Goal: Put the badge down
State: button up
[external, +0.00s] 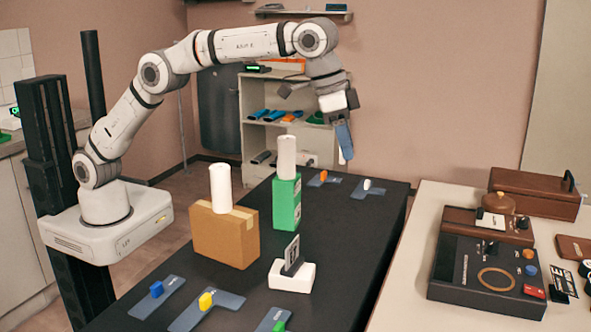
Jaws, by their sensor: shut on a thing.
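My gripper (338,118) is raised above the far end of the black table (345,235), well clear of its top. It is shut on a flat blue piece, seemingly the badge (344,142), which hangs down nearly upright, slightly tilted. The fingertips are small and partly hidden at this angle. The badge touches nothing below it.
On the black table stand a cardboard box (225,235) and a green box (286,205), each topped by a white cylinder, and a white stand (291,276) holding a card. Several blue-grey plates with coloured knobs lie around. A dark console (480,275) is on the right table.

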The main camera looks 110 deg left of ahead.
jog(key=s+a+n+b, duration=0.1)
jog(key=s+a, duration=0.2)
jog(key=a, duration=0.3)
jog(key=s+a+b, duration=0.2)
jog(key=s+a, duration=0.2)
jog(key=a, duration=0.1)
jog(key=s+a+f+n+b, duration=0.1)
jog(key=s+a+n+b, duration=0.1)
jog(key=s+a, duration=0.55)
jog(key=s+a+n+y+b, duration=0.1)
jog(key=s+a+b, duration=0.25)
jog(key=s, duration=0.75)
jog(key=s+a+f+n+b, duration=0.1)
jog(key=s+a+n+b, duration=0.1)
jog(key=s+a, duration=0.55)
jog(key=shift+g, duration=0.4)
jog(key=shift+s+d+f+b, duration=0.2)
jog(key=shift+s+f, duration=0.15)
jog(key=shift+f, duration=4.25)
jog(key=shift+s+d+f+b, duration=0.2)
jog(key=shift+s+f, duration=0.2)
jog(key=shift+f, duration=4.25)
jog(key=shift+s+d+f+b, duration=0.1)
jog(key=shift+s+d+f, duration=0.2)
jog(key=shift+f, duration=4.3)
jog(key=shift+a+f, duration=0.1)
jog(key=o, duration=0.5)
jog(key=shift+f, duration=0.1)
jog(key=o, duration=0.4)
jog(key=shift+o, duration=0.2)
